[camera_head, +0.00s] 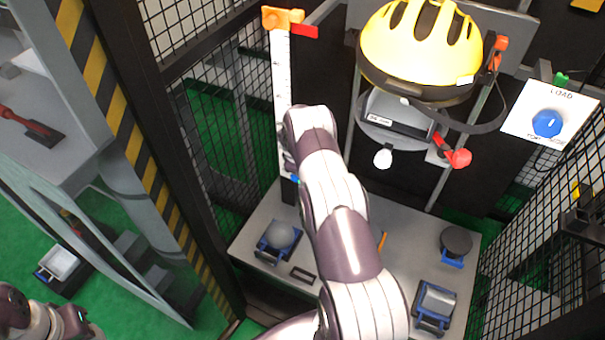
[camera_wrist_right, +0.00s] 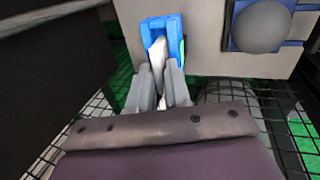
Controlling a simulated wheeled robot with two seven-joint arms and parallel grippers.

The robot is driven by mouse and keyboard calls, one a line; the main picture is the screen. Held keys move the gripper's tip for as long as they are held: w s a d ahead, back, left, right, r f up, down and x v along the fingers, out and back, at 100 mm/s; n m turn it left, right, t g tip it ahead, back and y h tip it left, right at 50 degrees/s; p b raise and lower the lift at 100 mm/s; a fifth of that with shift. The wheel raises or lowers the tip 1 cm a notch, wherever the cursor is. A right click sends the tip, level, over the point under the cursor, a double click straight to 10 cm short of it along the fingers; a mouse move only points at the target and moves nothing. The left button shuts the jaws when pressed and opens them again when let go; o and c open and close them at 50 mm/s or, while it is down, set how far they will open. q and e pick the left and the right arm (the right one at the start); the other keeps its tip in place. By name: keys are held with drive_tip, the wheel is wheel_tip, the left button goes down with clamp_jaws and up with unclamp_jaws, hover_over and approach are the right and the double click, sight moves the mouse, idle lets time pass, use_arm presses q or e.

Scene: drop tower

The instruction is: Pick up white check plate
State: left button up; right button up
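The white check plate (camera_wrist_right: 157,56) stands in a blue holder (camera_wrist_right: 152,28) in the right wrist view. My right gripper (camera_wrist_right: 159,70) has its two grey fingers apart, one on each side of the plate's near end. I cannot tell whether either finger touches it. In the head view my right arm reaches up the middle and hides its own gripper and the plate. A small bit of blue (camera_head: 295,180) shows beside the wrist. Part of my left arm shows at the lower left, but its gripper is out of view.
A grey bench top (camera_head: 345,245) holds a grey ball in a blue cradle (camera_head: 279,238), a dark round weight (camera_head: 456,241) and a grey cylinder in a blue cradle (camera_head: 434,305). A yellow helmet (camera_head: 420,45) hangs above. Black mesh fencing (camera_head: 235,130) encloses the bench.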

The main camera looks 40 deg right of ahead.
clamp_jaws()
drive_tip(key=shift+r, duration=0.15)
